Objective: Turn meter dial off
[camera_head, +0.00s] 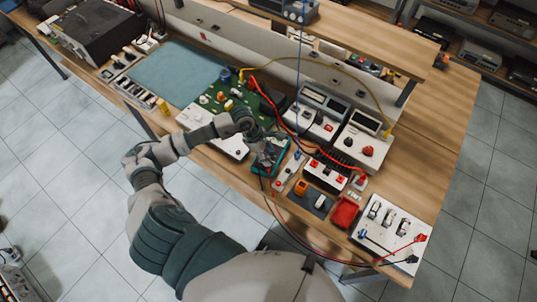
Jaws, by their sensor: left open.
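A teal-cased handheld device (261,168), which looks like the meter, lies on the wooden workbench near its front edge. My left arm reaches up from the bottom of the head view, and my left gripper (268,148) is over this device. The gripper is open, with no object seen between its fingers. The fingers and hand cover much of the device's face, so its dial and the dial's setting cannot be made out. Whether the fingers touch it cannot be told. My right gripper is not in view.
A green circuit board (230,98) lies left of the device. Bench instruments (322,107) stand behind it. Red, blue and yellow leads cross the bench. A teal mat (178,70) is mostly clear.

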